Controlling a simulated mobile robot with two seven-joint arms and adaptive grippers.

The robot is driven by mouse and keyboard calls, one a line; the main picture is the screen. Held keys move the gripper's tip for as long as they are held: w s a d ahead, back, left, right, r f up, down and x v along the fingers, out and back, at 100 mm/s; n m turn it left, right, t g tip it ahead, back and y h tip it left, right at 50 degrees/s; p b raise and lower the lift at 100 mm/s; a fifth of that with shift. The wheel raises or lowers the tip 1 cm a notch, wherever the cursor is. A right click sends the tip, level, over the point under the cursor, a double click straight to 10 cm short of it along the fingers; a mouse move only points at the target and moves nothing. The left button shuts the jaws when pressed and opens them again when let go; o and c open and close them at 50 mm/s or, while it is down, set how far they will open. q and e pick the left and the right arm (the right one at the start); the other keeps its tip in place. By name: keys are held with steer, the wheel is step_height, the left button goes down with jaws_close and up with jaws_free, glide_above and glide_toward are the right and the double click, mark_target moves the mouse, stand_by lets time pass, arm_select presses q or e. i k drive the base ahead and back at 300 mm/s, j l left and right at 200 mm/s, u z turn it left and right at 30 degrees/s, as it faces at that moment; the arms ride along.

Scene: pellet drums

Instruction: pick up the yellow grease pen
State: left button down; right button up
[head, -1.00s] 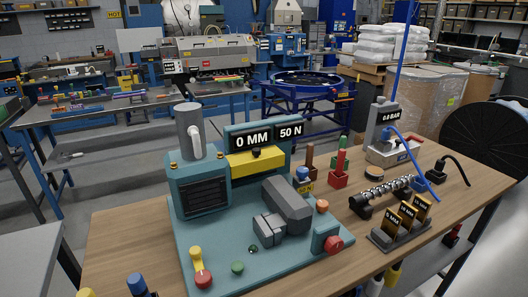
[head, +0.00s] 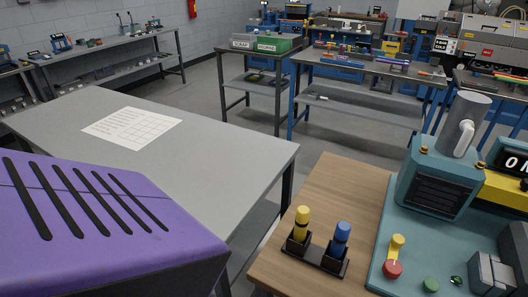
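The yellow grease pen (head: 302,221) stands upright in the left slot of a small black two-slot holder (head: 318,257). The holder sits near the left front part of the wooden bench (head: 335,195). A blue pen (head: 341,238) stands in the right slot, beside the yellow one. Only the upper part of each pen shows; the lower ends are hidden in the holder. Neither of my grippers is in view.
A teal machine (head: 418,185) with a red knob and yellow lever stands right of the holder. A purple slotted housing (head: 95,230) fills the lower left. A grey table (head: 215,150) with a printed sheet (head: 132,128) lies behind it. Some bare wood surrounds the holder.

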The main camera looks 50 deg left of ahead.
mark_target(302, 213)
steer(key=u, duration=1.1)
steer(key=j, duration=0.1)
